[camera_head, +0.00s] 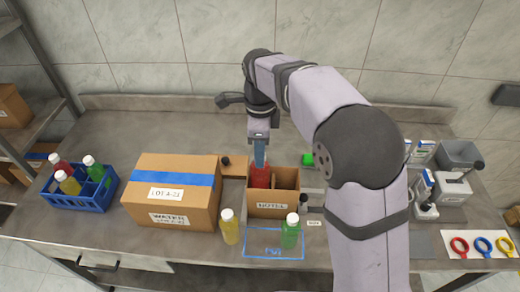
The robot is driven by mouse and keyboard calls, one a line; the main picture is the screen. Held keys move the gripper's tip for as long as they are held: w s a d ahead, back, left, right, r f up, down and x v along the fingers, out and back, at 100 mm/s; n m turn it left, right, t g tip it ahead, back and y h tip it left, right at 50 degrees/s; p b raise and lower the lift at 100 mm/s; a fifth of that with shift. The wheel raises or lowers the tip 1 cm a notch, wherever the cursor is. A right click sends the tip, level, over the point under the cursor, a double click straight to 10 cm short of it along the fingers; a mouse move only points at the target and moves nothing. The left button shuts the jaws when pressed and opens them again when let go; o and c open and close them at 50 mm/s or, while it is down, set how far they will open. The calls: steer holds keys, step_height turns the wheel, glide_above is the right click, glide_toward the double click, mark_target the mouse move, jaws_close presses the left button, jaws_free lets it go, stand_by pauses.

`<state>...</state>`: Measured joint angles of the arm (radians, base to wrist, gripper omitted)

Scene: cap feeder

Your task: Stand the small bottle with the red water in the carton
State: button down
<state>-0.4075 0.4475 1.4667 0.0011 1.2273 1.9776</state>
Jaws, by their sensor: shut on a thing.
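A small open brown carton (272,211) with a front label stands near the middle of the table. A divider splits it into a left and a right compartment. My gripper (260,160) points down over the left compartment and is shut on the small bottle with red water (260,177). The bottle looks upright, with its lower part hidden behind the carton's front wall. I cannot tell whether it touches the carton floor. The right compartment looks empty.
A yellow bottle (229,227) and a green bottle (290,231) stand in front of the carton, by a blue outlined area (262,252). A large closed box (147,213) is left of the carton. A blue crate (78,204) with several bottles stands far left.

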steer(key=shift+f+b, duration=1.25)
steer(key=shift+f, duration=1.25)
steer(key=shift+f+b, duration=0.85)
steer(key=shift+f, duration=0.45)
steer(key=c, duration=1.4)
jaws_free()
steer(key=shift+c, duration=1.7)
